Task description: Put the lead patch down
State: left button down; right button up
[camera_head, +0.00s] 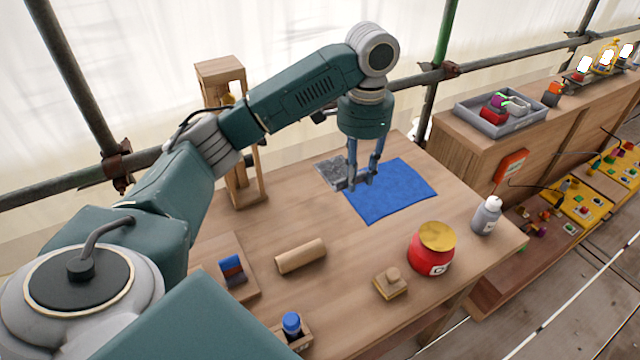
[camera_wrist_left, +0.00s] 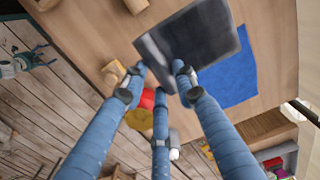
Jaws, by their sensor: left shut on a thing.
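The lead patch (camera_head: 331,171) is a flat grey square. My left gripper (camera_head: 361,181) is shut on its edge, just left of the blue cloth (camera_head: 401,191) on the wooden table. In the left wrist view the dark patch (camera_wrist_left: 197,36) sits at the fingertips of my left gripper (camera_wrist_left: 163,77) and covers part of the blue cloth (camera_wrist_left: 231,78). I cannot tell whether the patch touches the table or hangs a little above it. My right gripper does not show.
A red jar (camera_head: 430,252) with a gold lid and a grey bottle (camera_head: 486,215) stand at the table's right. A wooden roll (camera_head: 301,256), a small wooden block (camera_head: 390,284) and a wooden frame (camera_head: 246,185) are nearby. A grey tray (camera_head: 512,128) stands on the bench beyond.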

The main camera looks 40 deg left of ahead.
pick_arm(q)
notch_tip(320, 180, down, 9)
jog(key=p, duration=0.1)
send_over(350, 239)
notch_tip(350, 239, down, 6)
jog(key=shift+r+p, duration=0.1)
jog(key=shift+p, duration=0.2)
jog(key=shift+f, duration=0.4)
notch_tip(350, 239, down, 3)
jog(key=shift+f, duration=0.45)
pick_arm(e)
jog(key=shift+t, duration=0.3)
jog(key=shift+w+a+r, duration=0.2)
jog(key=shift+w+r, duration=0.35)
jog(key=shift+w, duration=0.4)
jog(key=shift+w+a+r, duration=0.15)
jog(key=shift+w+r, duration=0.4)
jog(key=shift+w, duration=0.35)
pick_arm(q)
jog(key=shift+p, duration=0.3)
jog(key=c, duration=1.4)
grip_release()
jog(key=shift+f, duration=0.1)
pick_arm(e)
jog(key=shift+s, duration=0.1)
pick_arm(q)
jog(key=shift+o, duration=0.2)
